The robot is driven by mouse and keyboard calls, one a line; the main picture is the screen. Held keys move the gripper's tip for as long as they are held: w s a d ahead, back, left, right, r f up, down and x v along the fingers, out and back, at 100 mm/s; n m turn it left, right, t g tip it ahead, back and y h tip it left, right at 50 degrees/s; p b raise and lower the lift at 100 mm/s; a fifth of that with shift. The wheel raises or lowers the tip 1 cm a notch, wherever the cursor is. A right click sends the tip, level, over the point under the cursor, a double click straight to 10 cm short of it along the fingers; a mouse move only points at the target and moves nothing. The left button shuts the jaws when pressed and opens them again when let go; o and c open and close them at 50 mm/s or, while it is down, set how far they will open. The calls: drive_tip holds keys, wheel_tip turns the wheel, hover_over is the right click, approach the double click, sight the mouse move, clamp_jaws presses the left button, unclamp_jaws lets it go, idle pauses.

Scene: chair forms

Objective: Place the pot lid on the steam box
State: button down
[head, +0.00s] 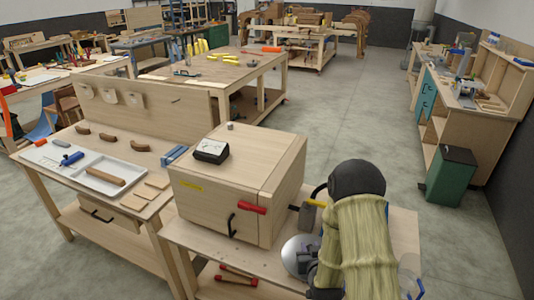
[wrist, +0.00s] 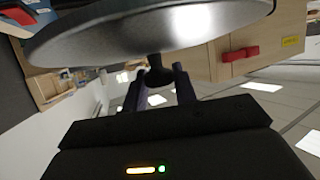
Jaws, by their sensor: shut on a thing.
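The steam box is the plywood box (head: 240,190) with a yellow label, a red-gripped handle and a black door pull, on the near bench; a corner of it shows in the wrist view (wrist: 262,50). The pot lid (head: 296,252) is a shiny metal disc beside the box's lower right, low over the bench; it also fills the top of the wrist view (wrist: 150,28). My gripper (wrist: 158,76) is shut on the lid's dark knob. In the head view my gripper (head: 308,264) is partly hidden by my arm. Whether the lid touches the bench I cannot tell.
A black gauge (head: 211,150) and a small metal piece (head: 229,126) are on the box top; the rest of the top is clear. A grey block (head: 308,216) stands right of the box. A bench with a white tray (head: 98,182) is at left.

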drive_tip(key=w+a+r+n+y, duration=0.1)
drive_tip(key=w+a+r, duration=0.2)
drive_tip(key=a+r, duration=0.3)
drive_tip(key=w+a+r+n+y, duration=0.1)
drive_tip(key=w+a+r+y, duration=0.1)
drive_tip(key=w+a+r, duration=0.2)
drive_tip(key=w+a+r+n+g+y, duration=0.1)
drive_tip(key=w+a+r+n, duration=0.1)
drive_tip(key=a+r, duration=0.6)
wheel_tip(320, 180, up, 4)
drive_tip(key=shift+w+a+r+y, duration=0.15)
drive_tip(key=shift+w+y, duration=0.15)
drive_tip(key=shift+w, duration=0.45)
